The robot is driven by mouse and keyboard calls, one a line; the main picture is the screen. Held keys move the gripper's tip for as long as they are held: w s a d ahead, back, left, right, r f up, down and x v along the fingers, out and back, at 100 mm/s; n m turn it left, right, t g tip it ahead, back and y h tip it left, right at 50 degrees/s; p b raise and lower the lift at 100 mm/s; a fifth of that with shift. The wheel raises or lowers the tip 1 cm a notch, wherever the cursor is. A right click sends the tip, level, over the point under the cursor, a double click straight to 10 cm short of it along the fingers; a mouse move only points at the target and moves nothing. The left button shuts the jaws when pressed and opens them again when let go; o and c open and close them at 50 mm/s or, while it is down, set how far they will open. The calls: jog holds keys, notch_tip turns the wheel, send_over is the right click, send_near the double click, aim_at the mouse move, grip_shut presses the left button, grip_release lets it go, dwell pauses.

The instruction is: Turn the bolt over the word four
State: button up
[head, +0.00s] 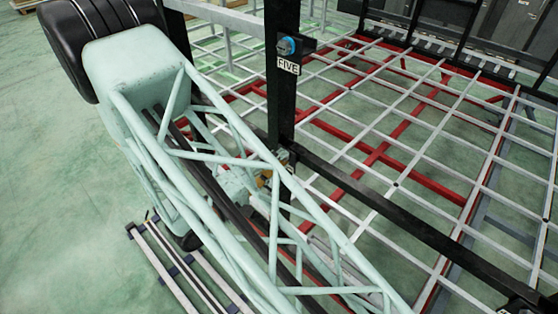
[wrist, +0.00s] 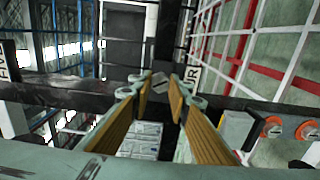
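In the wrist view, a white label (wrist: 191,66) stands on its side on a dark post, and its visible letters read "UR"; the rest is hidden behind my right finger. My gripper (wrist: 161,88) points at this post, with two tan-padded fingers apart on either side of a small grey piece (wrist: 157,83). The piece may be the bolt, but it is too small and dark to be sure, and I cannot tell whether the fingers touch it. In the head view my gripper (head: 264,180) is mostly hidden behind my pale green lattice arm.
A black crossbar (head: 400,215) and a white and red bar grid (head: 385,130) fill the right. Orange knobs (wrist: 270,126) show at lower right in the wrist view.

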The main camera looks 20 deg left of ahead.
jog(key=shift+n+b, duration=0.4)
jog(key=shift+n, duration=0.2)
jog(key=m+p, duration=0.9)
jog(key=m, duration=2.4)
jog(key=shift+m, duration=0.3)
dwell(0.8)
dwell(0.5)
jog(key=o, duration=0.9)
jog(key=shift+w+d, duration=0.1)
jog(key=shift+d, duration=0.05)
